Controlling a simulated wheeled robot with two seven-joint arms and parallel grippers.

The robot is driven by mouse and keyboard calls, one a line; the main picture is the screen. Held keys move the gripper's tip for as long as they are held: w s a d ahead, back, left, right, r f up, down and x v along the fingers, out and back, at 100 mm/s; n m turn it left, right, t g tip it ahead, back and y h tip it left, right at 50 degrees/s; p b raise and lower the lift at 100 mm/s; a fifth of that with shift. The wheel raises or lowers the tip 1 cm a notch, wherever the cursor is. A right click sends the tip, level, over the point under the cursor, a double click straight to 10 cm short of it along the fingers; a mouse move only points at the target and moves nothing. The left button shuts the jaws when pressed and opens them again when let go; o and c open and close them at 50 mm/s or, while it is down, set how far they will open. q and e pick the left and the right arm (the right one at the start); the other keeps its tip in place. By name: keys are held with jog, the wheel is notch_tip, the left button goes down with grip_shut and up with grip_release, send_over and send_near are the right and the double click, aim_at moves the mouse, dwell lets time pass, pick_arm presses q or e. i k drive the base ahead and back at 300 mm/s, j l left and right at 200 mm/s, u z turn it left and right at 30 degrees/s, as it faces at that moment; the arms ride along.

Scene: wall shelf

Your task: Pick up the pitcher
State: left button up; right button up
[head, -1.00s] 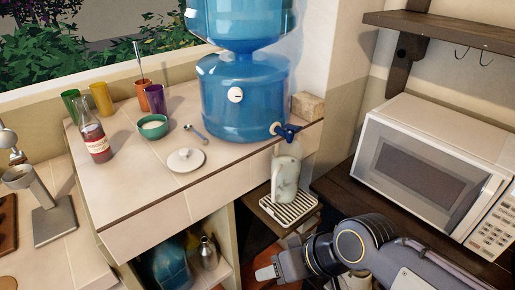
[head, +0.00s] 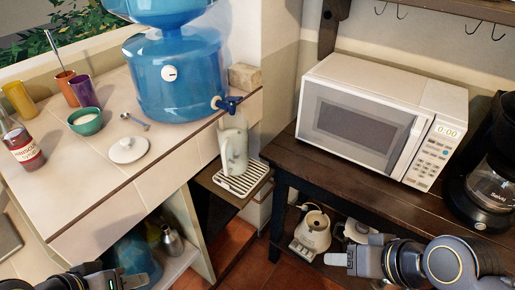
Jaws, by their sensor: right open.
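The pale, whitish pitcher (head: 234,152) stands upright on a slatted drip tray (head: 243,186), just under the tap (head: 227,104) of the blue water dispenser (head: 180,75). My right gripper (head: 336,259) is at the lower right, pointing left, open and empty, well apart from the pitcher. My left gripper (head: 132,283) shows only partly at the bottom left edge, below the counter and away from the pitcher; I cannot tell its opening.
A tiled counter (head: 150,180) holds a lid, a green bowl, cups and a bottle. A dark table (head: 440,205) carries a microwave (head: 385,120) and a coffee maker (head: 492,180). A kettle (head: 312,232) sits on the lower shelf. Floor shows between counter and table.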

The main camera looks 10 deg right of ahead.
aim_at(233, 144)
jog(key=i+l, duration=0.1)
jog(key=l, duration=0.2)
jog(key=i+l, duration=0.15)
jog(key=l, duration=0.2)
jog(key=i+l+u, duration=0.1)
jog(key=l, duration=0.2)
jog(key=i+l, duration=0.1)
jog(key=l, duration=0.25)
jog(key=u, duration=1.95)
